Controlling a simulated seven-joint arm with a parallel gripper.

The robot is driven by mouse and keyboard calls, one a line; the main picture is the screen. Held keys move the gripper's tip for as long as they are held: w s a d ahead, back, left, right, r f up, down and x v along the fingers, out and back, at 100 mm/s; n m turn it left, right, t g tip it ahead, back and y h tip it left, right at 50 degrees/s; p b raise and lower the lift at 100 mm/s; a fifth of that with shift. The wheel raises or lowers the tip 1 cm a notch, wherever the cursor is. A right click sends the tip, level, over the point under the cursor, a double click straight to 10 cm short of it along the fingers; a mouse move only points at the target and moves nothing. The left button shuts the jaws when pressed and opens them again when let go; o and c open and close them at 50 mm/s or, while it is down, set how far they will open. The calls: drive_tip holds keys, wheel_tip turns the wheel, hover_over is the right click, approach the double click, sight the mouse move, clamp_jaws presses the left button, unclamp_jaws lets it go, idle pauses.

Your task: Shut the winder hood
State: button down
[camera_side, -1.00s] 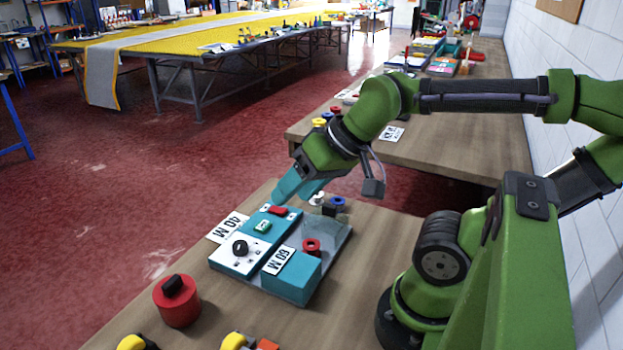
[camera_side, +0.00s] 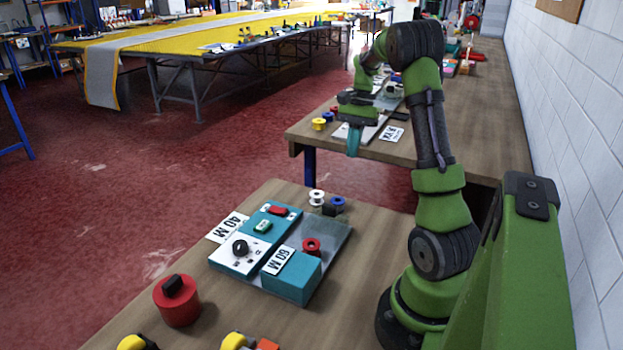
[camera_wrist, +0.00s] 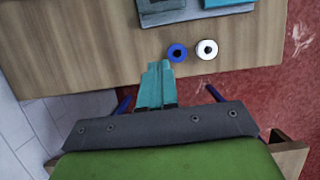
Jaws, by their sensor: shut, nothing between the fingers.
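The winder unit stands on the near table: a teal control box (camera_side: 241,257) with a white panel, black knob, green and red buttons, and a grey base plate (camera_side: 333,236). A teal block (camera_side: 291,281) labelled 60 M and a red spool (camera_side: 311,246) sit on the plate. My gripper (camera_side: 353,154) is shut and empty, fingers down, well beyond the unit beside the far table's front edge. In the wrist view the teal fingers (camera_wrist: 157,68) are together, and the unit's grey edge (camera_wrist: 190,15) shows at the top.
A blue spool (camera_side: 338,202) and a white spool (camera_side: 316,197) stand behind the unit. A red cylinder (camera_side: 176,302) stands front left. The far table (camera_side: 455,140) carries small items and a card. Red floor (camera_side: 150,190) lies open at left; a white wall bounds the right.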

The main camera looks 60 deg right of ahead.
drive_tip(key=a+f, duration=0.8)
drive_tip(key=shift+a+f, duration=0.25)
drive_tip(key=shift+w+a, duration=0.1)
hover_over(323, 229)
drive_tip(key=shift+a, duration=0.2)
idle(0.4)
drive_tip(key=shift+d, duration=0.15)
